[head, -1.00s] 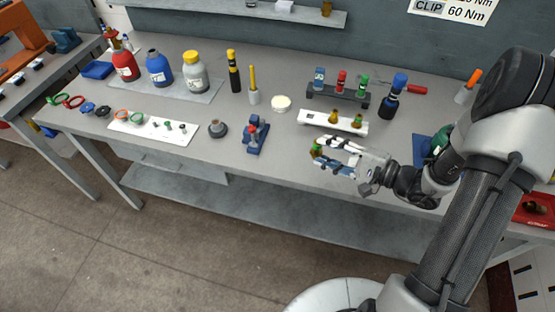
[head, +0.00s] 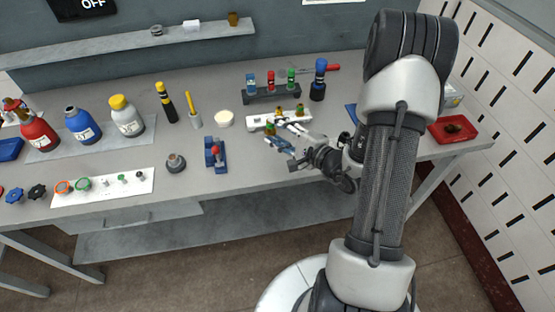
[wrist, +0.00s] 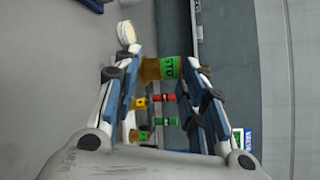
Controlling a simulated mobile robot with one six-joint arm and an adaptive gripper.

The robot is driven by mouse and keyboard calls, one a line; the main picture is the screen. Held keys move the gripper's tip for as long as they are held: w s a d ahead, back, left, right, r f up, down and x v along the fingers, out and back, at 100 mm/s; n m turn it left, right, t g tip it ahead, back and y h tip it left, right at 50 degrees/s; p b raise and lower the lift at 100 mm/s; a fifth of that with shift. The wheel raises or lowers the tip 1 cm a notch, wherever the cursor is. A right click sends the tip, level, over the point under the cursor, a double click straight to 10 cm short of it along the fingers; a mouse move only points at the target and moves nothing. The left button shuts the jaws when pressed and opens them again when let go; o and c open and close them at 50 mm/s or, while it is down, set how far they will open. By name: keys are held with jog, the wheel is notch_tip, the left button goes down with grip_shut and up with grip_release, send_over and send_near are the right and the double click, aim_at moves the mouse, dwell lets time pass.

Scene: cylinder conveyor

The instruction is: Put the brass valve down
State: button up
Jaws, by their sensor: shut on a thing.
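My gripper (head: 274,137) is shut on a brass valve (head: 270,129) with a green band, and holds it near the left end of a white holder (head: 253,125). In the wrist view, the valve (wrist: 150,69) lies crosswise between the fingertips, and part of "STD" reads on its green band. Two more brass pieces, a middle one (head: 279,112) and a right one (head: 299,111), stand on the white holder. I cannot tell whether the held valve touches the holder or hovers in front of it.
Behind the holder stands a dark rack (head: 272,96) with blue, red and green pieces, and a blue-topped dark bottle (head: 318,82). A blue clamp (head: 214,157) and a white disc (head: 224,118) are to the left. A red tray (head: 460,139) lies at the far right.

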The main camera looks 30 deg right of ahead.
notch_tip(320, 180, down, 12)
jog(key=shift+a+r+b, duration=0.1)
jog(key=shift+r+b, duration=0.05)
jog(key=shift+b, duration=1.05)
jog(key=o, duration=0.9)
jog(key=shift+f, duration=0.25)
jog(key=shift+o, duration=1)
jog(key=shift+r, duration=0.1)
